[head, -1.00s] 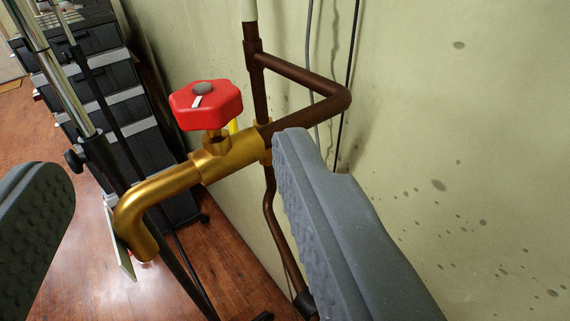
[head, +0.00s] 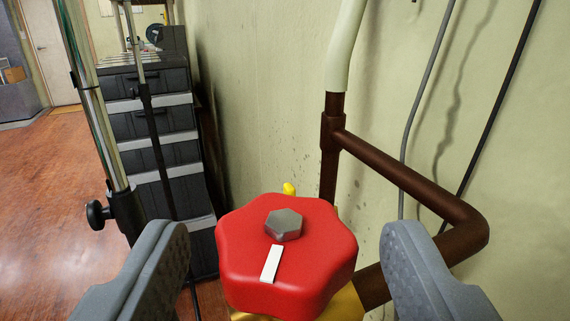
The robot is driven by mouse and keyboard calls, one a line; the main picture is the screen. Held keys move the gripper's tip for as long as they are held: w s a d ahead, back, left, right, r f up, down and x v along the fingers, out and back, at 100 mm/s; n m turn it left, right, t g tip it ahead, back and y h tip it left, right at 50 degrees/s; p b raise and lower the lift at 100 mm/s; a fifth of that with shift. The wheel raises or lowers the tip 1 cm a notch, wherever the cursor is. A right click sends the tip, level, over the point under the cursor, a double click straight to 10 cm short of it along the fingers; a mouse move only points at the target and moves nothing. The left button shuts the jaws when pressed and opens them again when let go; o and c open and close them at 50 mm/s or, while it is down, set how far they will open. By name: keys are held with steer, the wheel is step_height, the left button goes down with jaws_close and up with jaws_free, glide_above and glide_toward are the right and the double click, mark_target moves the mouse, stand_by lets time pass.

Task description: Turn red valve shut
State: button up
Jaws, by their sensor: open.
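The red valve (head: 300,265) is a lobed handwheel with a grey hex nut at its centre. A white mark on its top runs from the nut toward the near edge, slightly left. It sits on a brass tap body (head: 350,303), mostly hidden under it. My gripper (head: 285,250) is open, one grey finger on each side of the valve. Gaps show between the valve and both fingers, the left one smaller. I cannot tell whether the fingertips are level with the wheel.
A brown pipe (head: 400,178) runs from the wall to behind the right finger. A chrome stand (head: 95,110) with a black knob is at left, before black stacked drawers (head: 150,125). Cables hang on the wall at right. Wooden floor (head: 50,190) is open at left.

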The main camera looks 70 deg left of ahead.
steer(key=shift+x, duration=1.15)
steer(key=c, duration=1)
steer(key=shift+a, duration=0.2)
steer(key=shift+d, duration=0.15)
steer(key=shift+b, duration=0.35)
